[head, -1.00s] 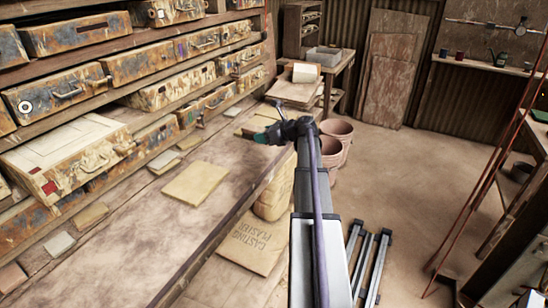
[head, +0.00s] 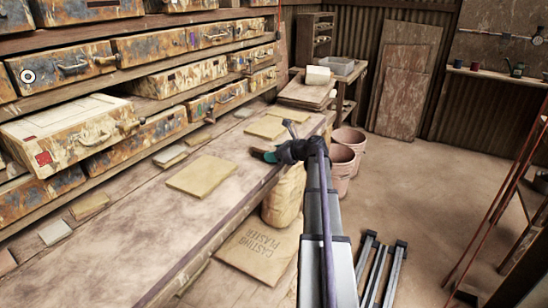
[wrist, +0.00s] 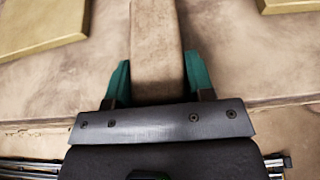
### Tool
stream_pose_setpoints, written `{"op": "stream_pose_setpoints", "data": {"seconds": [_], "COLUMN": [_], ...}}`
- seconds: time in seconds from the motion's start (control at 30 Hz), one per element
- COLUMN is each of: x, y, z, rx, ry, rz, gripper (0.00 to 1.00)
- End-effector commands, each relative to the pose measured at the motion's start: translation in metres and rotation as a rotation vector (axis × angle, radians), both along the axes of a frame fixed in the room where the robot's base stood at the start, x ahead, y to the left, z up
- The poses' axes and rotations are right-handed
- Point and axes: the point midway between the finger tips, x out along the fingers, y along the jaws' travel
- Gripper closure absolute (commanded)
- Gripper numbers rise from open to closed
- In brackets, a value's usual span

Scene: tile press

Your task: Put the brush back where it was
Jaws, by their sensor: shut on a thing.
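My gripper (head: 264,155) is over the right edge of the long workbench (head: 130,240), beyond the large yellow-tan tile in the head view. In the wrist view its two green fingers (wrist: 158,82) stand on either side of a tan-brown, wood-coloured bar, which I take to be the brush (wrist: 157,40). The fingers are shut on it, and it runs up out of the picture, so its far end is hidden. In the head view only a small brown bit of the brush (head: 257,153) shows past the fingers. I cannot tell its height above the bench.
A large tile (head: 202,175) lies on the bench, with smaller tiles (head: 265,128) farther back. Worn drawers (head: 85,135) line the left side, some pulled out. Bare bench lies around the large tile.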

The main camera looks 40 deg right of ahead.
Motion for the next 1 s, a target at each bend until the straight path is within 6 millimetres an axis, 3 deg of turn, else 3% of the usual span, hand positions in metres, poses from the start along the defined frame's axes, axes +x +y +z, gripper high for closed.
{"op": "stream_pose_setpoints", "data": {"seconds": [0.07, 0.1, 0.33, 0.67, 1.0], "x": [0.000, 0.000, 0.000, -0.002, -0.074], "y": [0.000, 0.000, 0.000, -0.001, -0.027], "z": [-0.004, -0.003, -0.003, 0.005, 0.039], "rx": [0.000, 0.000, 0.000, 0.000, 0.000], "ry": [0.000, 0.000, 0.000, 0.000, 0.000], "rz": [0.000, 0.000, 0.000, -0.001, -0.003], "gripper": [0.81, 0.49, 0.27, 0.26, 0.26]}}
